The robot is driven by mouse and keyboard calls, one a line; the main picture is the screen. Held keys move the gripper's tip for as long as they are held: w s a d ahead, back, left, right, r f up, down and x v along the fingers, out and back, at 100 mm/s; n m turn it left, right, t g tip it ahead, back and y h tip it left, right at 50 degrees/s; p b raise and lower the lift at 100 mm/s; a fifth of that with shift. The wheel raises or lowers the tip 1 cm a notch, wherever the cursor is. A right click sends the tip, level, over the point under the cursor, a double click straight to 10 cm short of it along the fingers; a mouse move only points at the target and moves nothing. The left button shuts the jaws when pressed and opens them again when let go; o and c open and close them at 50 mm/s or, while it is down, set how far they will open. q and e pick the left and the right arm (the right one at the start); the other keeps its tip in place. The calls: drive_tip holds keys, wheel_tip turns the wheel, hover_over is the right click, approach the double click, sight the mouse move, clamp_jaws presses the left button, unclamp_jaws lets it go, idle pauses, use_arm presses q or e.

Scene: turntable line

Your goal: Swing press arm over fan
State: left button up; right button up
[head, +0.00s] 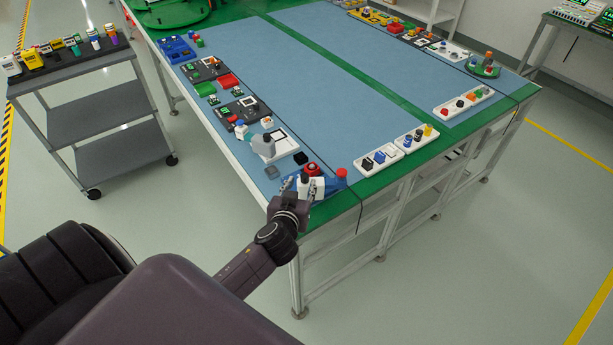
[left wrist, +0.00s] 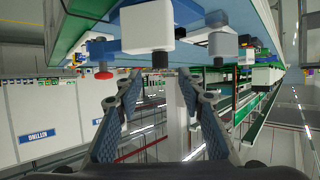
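At the near corner of the table stands a small press-like fixture with a white block (head: 314,188), a blue base (head: 333,186) and red caps (head: 312,169). My left gripper (head: 293,183) is at this fixture, on its near left side. In the left wrist view, which looks inverted, the fingers (left wrist: 161,78) are spread with nothing between them. The white block (left wrist: 147,26) with a black stub lies just beyond the fingertips, and a red knob (left wrist: 103,74) is to the left. I cannot pick out the fan. My right gripper is not in view.
A white tray with a grey part (head: 264,145) and a black cube (head: 300,158) stand close behind the fixture. White part trays (head: 379,158) line the front edge to the right. The blue mat's middle (head: 330,95) is clear. A grey cart (head: 95,105) stands left.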

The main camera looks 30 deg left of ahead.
sight(304, 177)
use_arm(q)
drive_tip(key=shift+p+x, duration=0.4)
drive_tip(key=shift+x, duration=3.1)
drive_tip(key=shift+f, duration=0.1)
drive_tip(key=shift+s, duration=0.1)
clamp_jaws()
